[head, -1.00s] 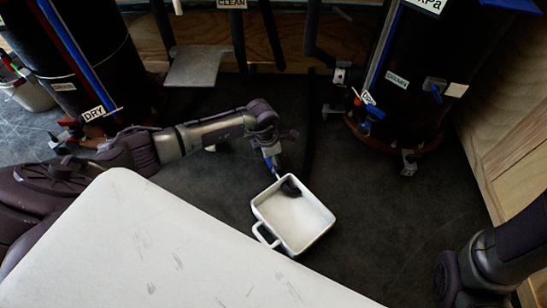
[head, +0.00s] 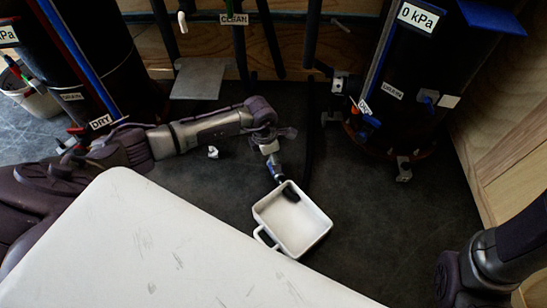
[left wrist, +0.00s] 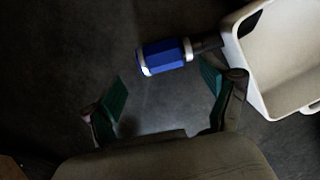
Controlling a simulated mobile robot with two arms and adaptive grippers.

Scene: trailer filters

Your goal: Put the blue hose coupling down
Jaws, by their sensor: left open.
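The blue hose coupling (left wrist: 165,56) has silver rings and a dark stem that reaches the white tray's edge in the left wrist view. It also shows in the head view (head: 277,171), between my left gripper (head: 268,146) and the tray. In the left wrist view my left gripper (left wrist: 163,92) is open, with green pads. The coupling lies beyond the fingertips, and the gap between them looks empty. I cannot tell whether the coupling touches the floor. My right arm shows at the right, but its gripper is out of view.
The white tray (head: 327,228) stands on the dark floor; a dark piece (head: 291,193) is over its far corner. A pale tabletop (head: 150,240) fills the lower left. Black cylinders stand at left (head: 90,65) and right (head: 415,75).

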